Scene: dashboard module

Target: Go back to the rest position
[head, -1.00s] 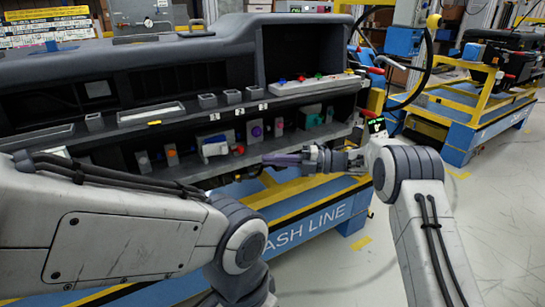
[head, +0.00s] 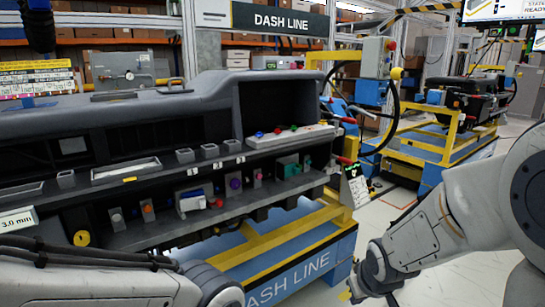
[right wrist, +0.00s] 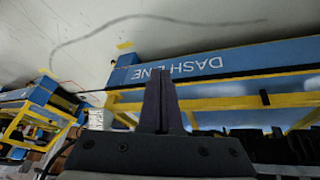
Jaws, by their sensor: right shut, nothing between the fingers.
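My right gripper (right wrist: 160,92) shows in the right wrist view with its two dark fingers together and nothing between them. It is in the open, apart from the blue and yellow dash line cart (right wrist: 222,63). In the head view my right arm comes in from the right and bends down to the lower middle, in front of the cart's right end (head: 340,250). The fingers are hardly visible there. My left arm crosses the lower left corner of the head view, and its gripper is out of the frame.
The dark dashboard module (head: 190,85) stands on the cart, with small parts and coloured knobs on its shelves. A second cart (head: 445,150) stands farther right. Pale floor (head: 450,285) lies at the lower right.

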